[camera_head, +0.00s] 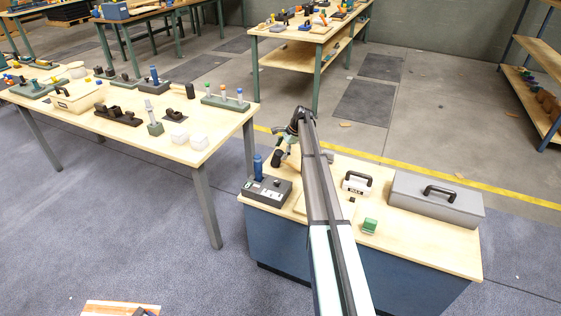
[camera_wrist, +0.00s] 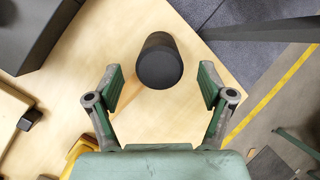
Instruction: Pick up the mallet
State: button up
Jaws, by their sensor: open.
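The mallet (camera_wrist: 160,62) shows in the wrist view as a black cylindrical head, with part of a light wooden handle running down and left on the wooden top. In the camera_head view its dark head (camera_head: 277,158) stands near the far left of the blue bench's top, partly hidden by my arm. My gripper (camera_wrist: 161,78) is open, with one green-padded finger to either side of the mallet head and gaps between. The fingers look apart from it; I cannot tell the height between them. In the camera_head view my gripper (camera_head: 289,147) is small and partly hidden.
A long table (camera_head: 215,150) with several fixtures stands left.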

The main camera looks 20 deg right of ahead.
aim_at(277, 156)
jog(key=p+x, duration=0.1)
jog(key=x, duration=0.3)
jog(key=shift+w+a+f, duration=0.1)
jog(key=shift+a+f, duration=0.2)
jog(key=shift+a, duration=0.05)
grip_shut()
jog(key=shift+r, duration=0.15)
